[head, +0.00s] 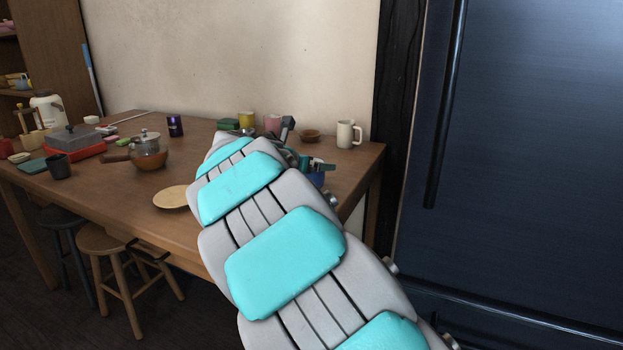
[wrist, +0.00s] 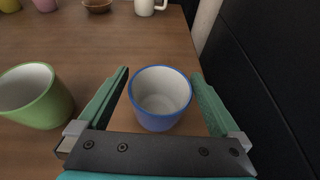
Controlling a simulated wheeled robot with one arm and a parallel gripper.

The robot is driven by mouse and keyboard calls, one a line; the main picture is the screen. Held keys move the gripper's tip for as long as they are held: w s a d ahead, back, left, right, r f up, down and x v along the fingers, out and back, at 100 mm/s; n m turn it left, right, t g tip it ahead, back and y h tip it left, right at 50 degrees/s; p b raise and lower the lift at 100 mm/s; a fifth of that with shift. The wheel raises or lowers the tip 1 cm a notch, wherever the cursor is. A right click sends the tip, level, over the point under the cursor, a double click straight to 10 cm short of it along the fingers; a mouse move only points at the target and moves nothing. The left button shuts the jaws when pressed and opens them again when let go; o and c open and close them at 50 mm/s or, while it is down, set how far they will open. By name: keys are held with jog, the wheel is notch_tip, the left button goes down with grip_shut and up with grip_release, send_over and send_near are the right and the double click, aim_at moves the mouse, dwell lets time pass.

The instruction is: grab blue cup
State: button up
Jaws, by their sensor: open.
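The blue cup (wrist: 160,116) stands upright on the wooden table in the wrist view, its pale inside showing. My gripper (wrist: 160,80) is open, with one green finger on each side of the cup. Gaps show between the cup and both fingers, and the cup looks empty. In the head view a small part of the blue cup (head: 316,180) shows beside my gripper (head: 318,165), near the table's right end. My arm hides much of that area.
A green cup (wrist: 35,96) stands just left of my left finger. A cream mug (head: 348,134) and a brown bowl (head: 310,136) stand farther back. The dark fridge (head: 520,150) is right of the table (head: 190,228). A plate (head: 174,197) lies left of my arm.

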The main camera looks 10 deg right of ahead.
jog(key=x, duration=0.2)
jog(key=shift+w+d+f, duration=0.15)
jog(key=shift+d+f, duration=0.05)
jog(key=shift+c, duration=0.2)
jog(key=shift+r, duration=0.1)
jog(key=c, duration=1.2)
jog(key=shift+o, duration=0.2)
